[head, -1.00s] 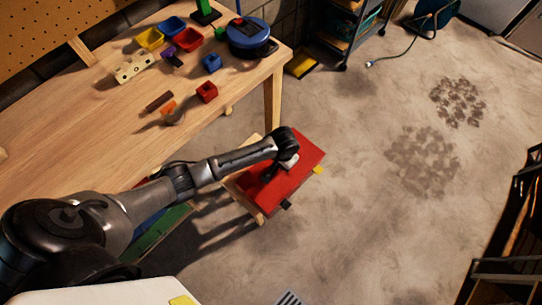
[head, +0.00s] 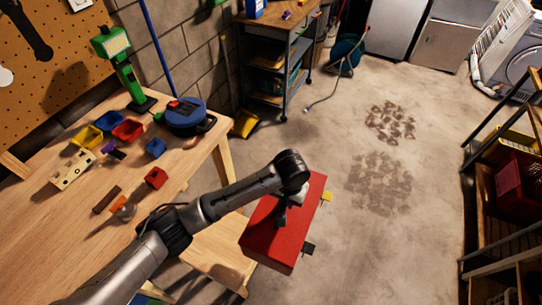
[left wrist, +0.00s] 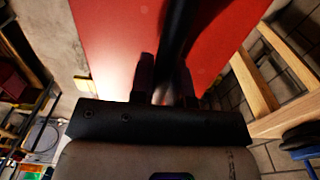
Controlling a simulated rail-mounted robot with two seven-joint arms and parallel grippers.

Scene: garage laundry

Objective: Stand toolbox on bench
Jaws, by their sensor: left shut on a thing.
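The red toolbox (head: 268,239), with one yellow and one black latch on its side, hangs beyond the bench's front right side in the head view. My left gripper (head: 283,204) is shut on its dark handle; the arm partly hides the grip. In the left wrist view the fingers (left wrist: 165,82) close around the black handle, with the red lid (left wrist: 105,40) filling the view behind. The wooden bench (head: 45,240) is at left, its front part bare. My right gripper is not in view.
A low wooden stool (head: 218,258) stands beside the toolbox, near the bench leg. On the bench are colored bins (head: 88,137), a red cube (head: 156,178), a domino-like block (head: 72,170), a blue round device (head: 187,118) and a green lamp (head: 122,70). A shelf cart (head: 275,55) stands behind.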

